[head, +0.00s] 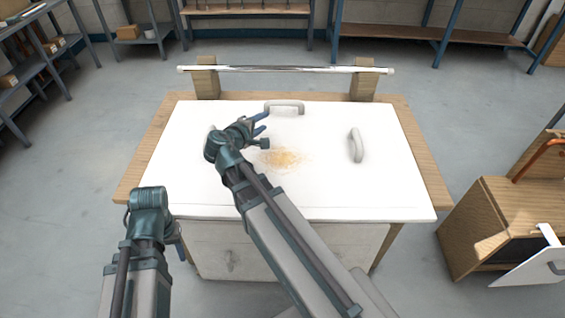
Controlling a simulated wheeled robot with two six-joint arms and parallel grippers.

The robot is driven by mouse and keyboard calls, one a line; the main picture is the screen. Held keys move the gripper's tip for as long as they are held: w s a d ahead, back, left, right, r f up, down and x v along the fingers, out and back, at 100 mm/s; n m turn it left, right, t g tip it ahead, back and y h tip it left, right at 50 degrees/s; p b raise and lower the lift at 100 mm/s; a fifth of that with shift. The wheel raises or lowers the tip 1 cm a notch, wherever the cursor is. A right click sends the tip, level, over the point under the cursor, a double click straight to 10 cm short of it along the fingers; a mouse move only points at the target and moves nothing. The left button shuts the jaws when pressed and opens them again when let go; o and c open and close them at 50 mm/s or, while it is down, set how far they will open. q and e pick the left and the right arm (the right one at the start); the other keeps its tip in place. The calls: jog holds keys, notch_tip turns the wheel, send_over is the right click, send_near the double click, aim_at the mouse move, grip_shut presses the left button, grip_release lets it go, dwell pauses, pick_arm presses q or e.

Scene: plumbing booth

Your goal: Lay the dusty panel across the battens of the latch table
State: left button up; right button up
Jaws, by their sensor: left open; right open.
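A large white panel (330,185) with an orange-brown dusty patch (283,158) lies flat over the wooden table (424,150). Its front edge hangs past the table top. Grey handles show at its far edge (285,106) and right side (357,146); another at the left is mostly hidden by my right arm. My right gripper (264,132) is open and empty above the panel, between the dusty patch and the far handle. My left gripper (183,250) is open, off the panel's front left corner and partly hidden by its own wrist. I cannot make out battens under the panel.
A shiny rail (285,69) rests on two wooden posts (206,80) (364,84) behind the panel. A pale cabinet front (235,250) stands below. A wooden cabinet (485,225) with a white door stands at the right. Shelves line the back and left; floor is clear between.

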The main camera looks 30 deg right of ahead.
aim_at(279, 104)
jog(key=shift+w+d+n+t+h+b, duration=0.3)
jog(key=shift+w+d+b, duration=0.15)
jog(key=shift+d, duration=0.15)
jog(key=shift+w+d+n+t+h+b, duration=0.2)
jog(key=shift+w+d+n+h+b, duration=0.15)
jog(key=shift+d, duration=0.25)
jog(key=shift+w+d+r, duration=0.3)
jog(key=shift+d, duration=0.05)
pick_arm(q)
notch_tip(279, 104, down, 5)
jog(key=shift+r+b, duration=0.1)
jog(key=shift+b, duration=0.75)
pick_arm(e)
jog(key=x, duration=0.8)
jog(key=shift+w+d, duration=0.15)
jog(key=shift+d, duration=0.1)
jog(key=b+x, duration=0.1)
jog(key=x, duration=0.4)
jog(key=shift+d, duration=0.1)
pick_arm(q)
jog(key=shift+f, duration=0.65)
pick_arm(e)
jog(key=shift+c, duration=0.2)
grip_shut()
